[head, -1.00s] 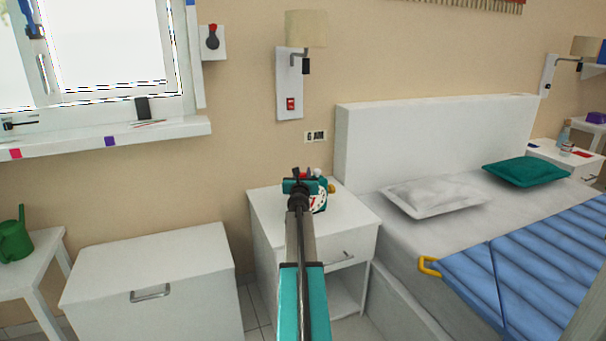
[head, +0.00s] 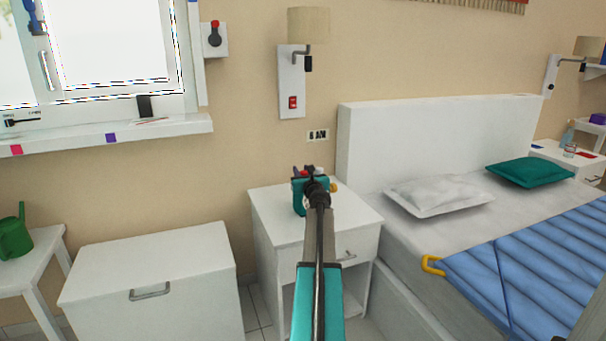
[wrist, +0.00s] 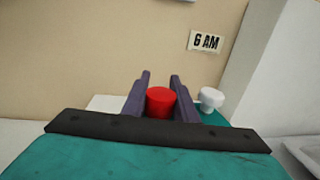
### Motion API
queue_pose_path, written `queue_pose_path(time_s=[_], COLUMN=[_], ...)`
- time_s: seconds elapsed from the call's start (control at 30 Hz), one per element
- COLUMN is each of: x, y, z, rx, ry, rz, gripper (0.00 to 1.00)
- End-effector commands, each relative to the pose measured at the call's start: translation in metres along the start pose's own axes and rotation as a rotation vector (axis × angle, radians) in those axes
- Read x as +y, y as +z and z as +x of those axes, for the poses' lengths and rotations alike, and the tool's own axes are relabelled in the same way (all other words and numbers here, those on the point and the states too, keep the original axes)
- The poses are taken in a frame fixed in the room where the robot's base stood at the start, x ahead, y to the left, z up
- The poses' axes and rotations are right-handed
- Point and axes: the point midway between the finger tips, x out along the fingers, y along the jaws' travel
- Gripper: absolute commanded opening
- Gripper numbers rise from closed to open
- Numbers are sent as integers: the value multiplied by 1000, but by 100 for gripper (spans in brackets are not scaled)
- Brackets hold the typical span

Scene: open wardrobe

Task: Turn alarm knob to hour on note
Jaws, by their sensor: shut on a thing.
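The teal alarm clock (head: 298,197) stands on the white nightstand, largely hidden behind my arm; its dial cannot be read. In the wrist view my gripper (wrist: 160,82) has its two purple-grey fingers on either side of a red knob (wrist: 159,102), shut on it. A white knob (wrist: 211,98) sits just right of the fingers, above a teal strip of the clock. In the head view a brass-coloured knob (head: 333,187) shows at the clock's right side. The note (wrist: 205,41) on the wall reads "6 AM"; it also shows in the head view (head: 318,135).
The nightstand (head: 350,215) has bare top on both sides of the clock. A bed with a white headboard (head: 430,140) stands close on the right. A white chest (head: 150,265) is on the left. A wall lamp (head: 305,30) hangs above.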

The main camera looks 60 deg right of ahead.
Motion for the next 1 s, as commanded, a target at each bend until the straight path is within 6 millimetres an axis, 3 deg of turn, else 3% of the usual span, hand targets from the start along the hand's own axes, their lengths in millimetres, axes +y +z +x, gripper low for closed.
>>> queue_pose_path(time_s=[0.53, 0.57, 0.6, 1.0], x=[2, 2, 2, 2], y=[0, 0, 0, 0], z=[-1, -1, -1, -2], rx=[0, 0, 0, -1], ry=[68, 68, 68, 68], rz=[-1, 0, 0, 0], gripper=[3, 27, 34, 34])
